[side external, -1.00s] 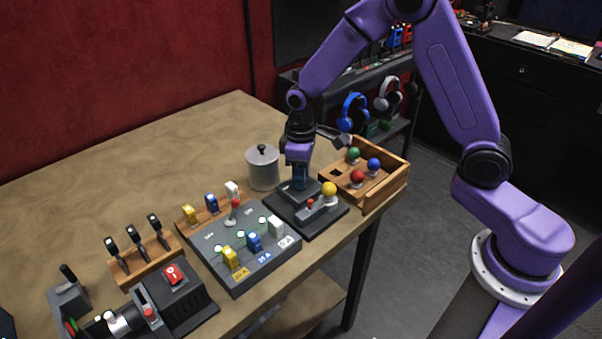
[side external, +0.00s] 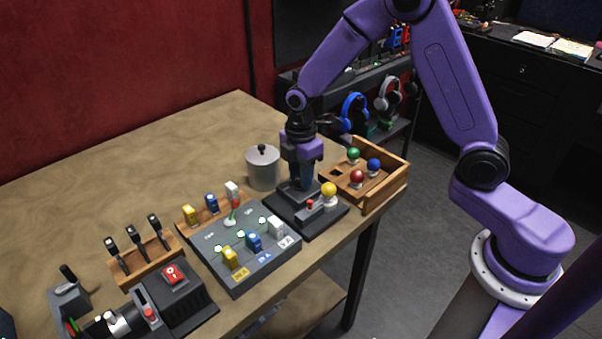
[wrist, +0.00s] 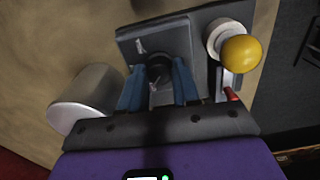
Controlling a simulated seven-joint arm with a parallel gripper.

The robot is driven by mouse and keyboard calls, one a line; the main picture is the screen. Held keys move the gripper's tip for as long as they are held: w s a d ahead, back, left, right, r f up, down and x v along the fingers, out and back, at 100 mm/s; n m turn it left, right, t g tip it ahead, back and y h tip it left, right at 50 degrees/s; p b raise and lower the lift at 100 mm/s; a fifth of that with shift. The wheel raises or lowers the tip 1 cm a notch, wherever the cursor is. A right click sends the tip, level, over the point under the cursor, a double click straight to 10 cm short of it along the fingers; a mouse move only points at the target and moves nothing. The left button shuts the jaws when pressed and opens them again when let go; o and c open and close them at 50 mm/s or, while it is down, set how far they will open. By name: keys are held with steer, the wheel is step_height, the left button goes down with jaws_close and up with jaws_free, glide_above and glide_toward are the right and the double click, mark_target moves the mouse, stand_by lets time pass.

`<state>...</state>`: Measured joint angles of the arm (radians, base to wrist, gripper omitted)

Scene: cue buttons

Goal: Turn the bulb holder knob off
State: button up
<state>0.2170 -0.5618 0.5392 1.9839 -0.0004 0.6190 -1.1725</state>
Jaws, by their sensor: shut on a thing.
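The bulb holder (side external: 325,220) is a dark grey base near the table's right edge, with a yellow bulb (side external: 329,189) on it and a small red-tipped lever (side external: 310,203) beside the bulb. In the wrist view the black round knob (wrist: 159,68) sits on the holder's plate (wrist: 203,40), with the yellow bulb (wrist: 241,54) to its right. My gripper (wrist: 158,88) is shut on the knob, one blue finger on each side of it. In the side view my gripper (side external: 303,186) points down over the back of the holder and hides the knob.
A grey lidded canister (side external: 263,168) stands close to the left of my gripper. A wooden box (side external: 398,190) with red, green and blue bulbs is at the right. A switch panel (side external: 238,275) with coloured plugs lies to the front left. The back left tabletop is clear.

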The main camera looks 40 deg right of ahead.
steer(key=shift+n, duration=1.1)
steer(key=shift+a, duration=0.1)
steer(key=o, duration=1.1)
steer(key=shift+c, duration=0.2)
steer(key=shift+r, duration=0.15)
step_height(320, 180, up, 17)
steer(key=shift+s, duration=0.1)
steer(key=s+d+f+m, duration=0.1)
steer(key=s+f+m, duration=0.1)
steer(key=s, duration=0.7)
steer(key=s+d+f+m, duration=0.1)
steer(key=s+m, duration=0.1)
steer(key=s, duration=0.8)
steer(key=s+d+f+m, duration=0.1)
steer(key=s+f+m, duration=0.1)
steer(key=s, duration=0.8)
steer(key=shift+s+d+f+m, duration=0.25)
steer(key=shift+d+f+m, duration=0.15)
steer(key=shift+m, duration=0.1)
